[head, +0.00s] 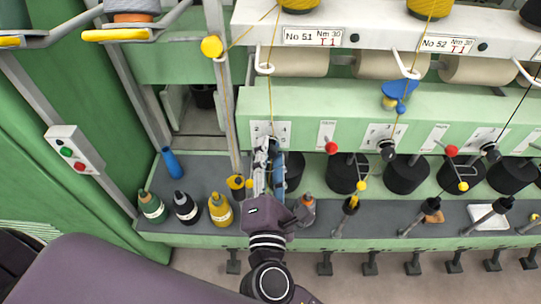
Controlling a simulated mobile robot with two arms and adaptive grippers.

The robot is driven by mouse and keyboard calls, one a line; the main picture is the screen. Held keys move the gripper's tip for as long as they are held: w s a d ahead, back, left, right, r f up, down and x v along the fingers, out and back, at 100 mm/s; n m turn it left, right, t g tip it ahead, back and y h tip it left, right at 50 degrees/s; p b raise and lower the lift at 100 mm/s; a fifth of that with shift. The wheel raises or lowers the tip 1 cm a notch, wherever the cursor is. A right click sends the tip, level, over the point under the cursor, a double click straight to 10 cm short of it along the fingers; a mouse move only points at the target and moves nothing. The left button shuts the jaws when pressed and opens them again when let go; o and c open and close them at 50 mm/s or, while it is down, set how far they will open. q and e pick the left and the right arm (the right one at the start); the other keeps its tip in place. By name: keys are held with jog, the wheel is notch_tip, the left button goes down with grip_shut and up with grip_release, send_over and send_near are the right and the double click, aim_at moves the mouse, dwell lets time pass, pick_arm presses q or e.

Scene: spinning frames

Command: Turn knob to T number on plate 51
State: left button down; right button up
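The white plate "No 51 Nm 30 T 1" (313,37) is at the upper middle of the head view; its T number reads 1. Below it and to the left, a white number dial plate (284,128) shows small digits along its top. My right gripper (268,150) reaches up from below, with its fingers in front of this dial. The dark knob there is mostly hidden by the fingers. I cannot tell the pointer's position, or whether the fingers are closed on the knob. My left gripper is not in view.
The plate "No 52" (447,44) and its dial knob (387,149) are to the right. A red-tipped lever (331,148) is just right of my gripper. Several bobbins, including a yellow one (220,209), stand on the shelf at left. A thin post (228,110) rises left of the dial.

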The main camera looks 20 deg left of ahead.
jog(key=shift+s, duration=0.15)
jog(key=v, duration=1.1)
jog(key=shift+s, duration=0.35)
jog(key=shift+d, duration=0.1)
